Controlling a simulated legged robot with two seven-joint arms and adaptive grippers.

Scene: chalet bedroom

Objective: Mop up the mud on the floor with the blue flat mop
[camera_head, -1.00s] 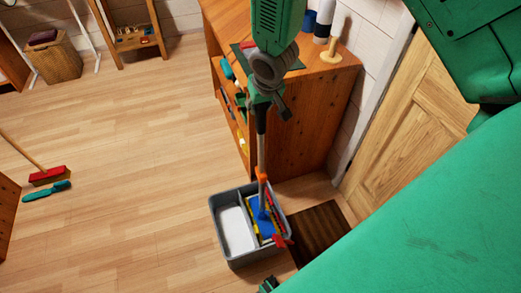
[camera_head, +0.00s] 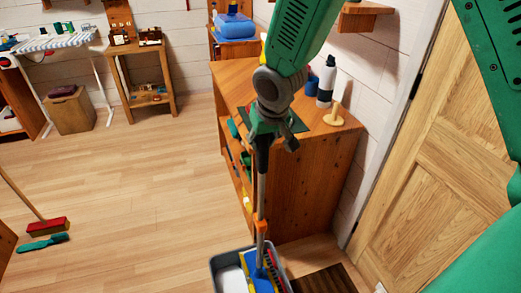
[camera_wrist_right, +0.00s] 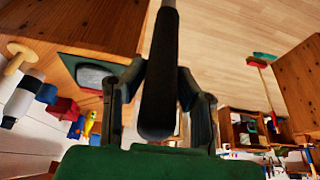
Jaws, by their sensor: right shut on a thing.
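My right gripper (camera_head: 267,125) is shut on the black grip of the blue flat mop (camera_head: 262,190), whose handle stands nearly upright. In the right wrist view, the two fingers (camera_wrist_right: 158,90) close around the black grip (camera_wrist_right: 158,75). The mop has a grey shaft, an orange collar and a blue head (camera_head: 258,275). The head is down in the grey bucket (camera_head: 219,264) at the bottom edge of the head view, which cuts off its lower part. I see no mud on the visible floor. My left gripper is not in view.
A wooden cabinet (camera_head: 300,190) stands just behind the mop, beside a wooden door (camera_head: 425,175). A dark mat (camera_head: 325,281) lies right of the bucket. A red broom (camera_head: 45,226) and teal brush (camera_head: 43,243) lie at left. The floor (camera_head: 130,200) between is open.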

